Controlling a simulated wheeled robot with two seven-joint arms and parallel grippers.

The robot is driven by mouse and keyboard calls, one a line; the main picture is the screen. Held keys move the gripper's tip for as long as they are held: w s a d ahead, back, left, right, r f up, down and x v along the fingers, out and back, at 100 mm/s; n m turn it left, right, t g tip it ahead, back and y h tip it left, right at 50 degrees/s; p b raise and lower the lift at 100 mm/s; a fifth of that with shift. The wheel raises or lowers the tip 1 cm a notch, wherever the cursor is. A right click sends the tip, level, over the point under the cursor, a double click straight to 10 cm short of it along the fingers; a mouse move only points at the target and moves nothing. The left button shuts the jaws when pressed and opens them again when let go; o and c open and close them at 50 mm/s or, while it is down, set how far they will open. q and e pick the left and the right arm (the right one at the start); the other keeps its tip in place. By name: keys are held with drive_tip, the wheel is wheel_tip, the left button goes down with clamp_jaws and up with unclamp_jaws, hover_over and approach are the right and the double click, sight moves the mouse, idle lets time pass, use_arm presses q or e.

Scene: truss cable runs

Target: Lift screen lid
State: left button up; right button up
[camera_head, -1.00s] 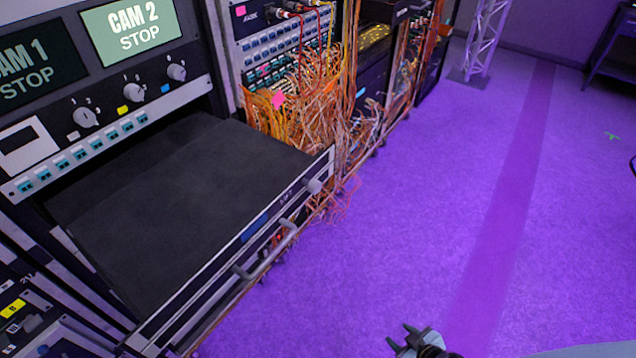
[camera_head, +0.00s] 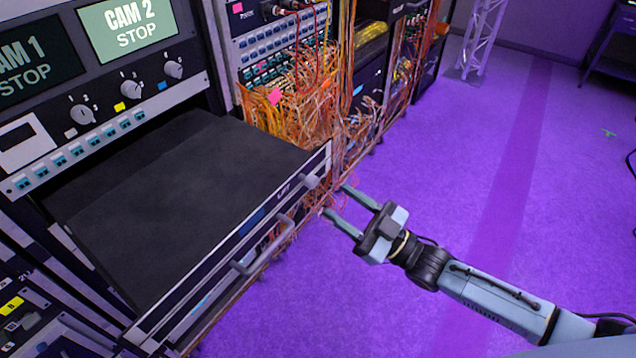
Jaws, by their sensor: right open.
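The screen lid (camera_head: 185,205) is a flat black panel lying closed on a drawer pulled out of the rack. The drawer's front edge (camera_head: 225,262) carries a silver handle (camera_head: 265,250), a round knob (camera_head: 312,181) at its right end and a label that seems to read "LIFT". My right gripper (camera_head: 335,203) is open and empty. Its two greenish fingers point left, just right of the drawer's front right corner and close to the knob. Whether a finger touches the drawer I cannot tell. My left gripper is not in view.
Above the drawer, the rack panel has screens (camera_head: 130,27) reading "CAM 1 STOP" and "CAM 2 STOP", with knobs and switches. Tangled orange cables (camera_head: 315,115) hang just behind the drawer's right corner. The purple floor (camera_head: 480,190) to the right is open. A truss (camera_head: 483,40) stands at the back.

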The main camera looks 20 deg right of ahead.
sight(316, 185)
drive_tip(key=x, duration=0.6)
drive_tip(key=shift+w+a, duration=0.1)
drive_tip(key=shift+w, duration=0.05)
drive_tip(key=shift+c, duration=0.2)
clamp_jaws()
